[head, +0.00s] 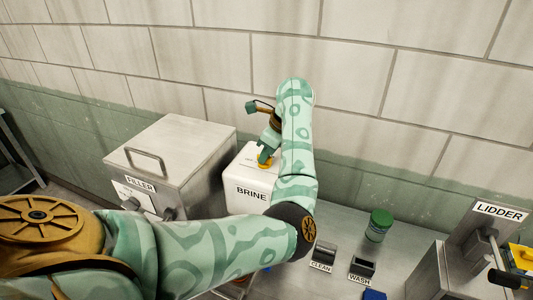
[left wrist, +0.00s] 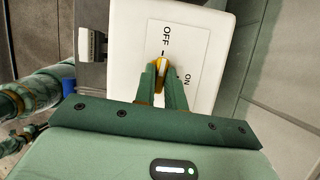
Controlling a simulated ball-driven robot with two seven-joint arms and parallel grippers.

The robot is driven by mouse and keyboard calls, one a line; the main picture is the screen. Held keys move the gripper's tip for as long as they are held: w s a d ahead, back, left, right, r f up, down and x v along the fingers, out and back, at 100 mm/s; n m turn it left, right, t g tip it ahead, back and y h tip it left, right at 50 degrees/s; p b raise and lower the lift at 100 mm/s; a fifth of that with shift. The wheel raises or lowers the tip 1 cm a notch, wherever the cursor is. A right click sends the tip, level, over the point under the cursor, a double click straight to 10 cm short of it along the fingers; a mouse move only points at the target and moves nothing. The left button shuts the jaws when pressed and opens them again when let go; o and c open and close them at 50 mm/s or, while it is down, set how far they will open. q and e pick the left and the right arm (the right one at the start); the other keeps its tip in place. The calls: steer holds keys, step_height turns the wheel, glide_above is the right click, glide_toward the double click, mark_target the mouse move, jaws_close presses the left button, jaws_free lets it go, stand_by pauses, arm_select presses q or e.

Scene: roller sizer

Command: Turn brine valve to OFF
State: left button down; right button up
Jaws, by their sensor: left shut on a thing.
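The brine box (head: 255,190) is white and labelled BRINE, standing against the wall between the filler and my left arm. Its yellow valve handle (head: 264,158) is on the top face, and the handle also shows in the left wrist view (left wrist: 154,72). My left gripper (head: 267,150) comes down on it from above, shut on the handle, with a green finger on each side (left wrist: 161,75). The fingers hide much of the handle. In the left wrist view the handle lies just below the OFF mark, roughly in line with it; the ON mark is off to its right. My right gripper is out of view.
The steel filler box (head: 190,140) with a top handle stands left of the brine box. The tiled wall is close behind the brine box.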

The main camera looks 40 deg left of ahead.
arm_select(q)
steer(key=c, duration=1.5)
jaws_free()
steer(key=shift+o, duration=0.2)
steer(key=v, duration=1.6)
steer(key=shift+r, duration=0.2)
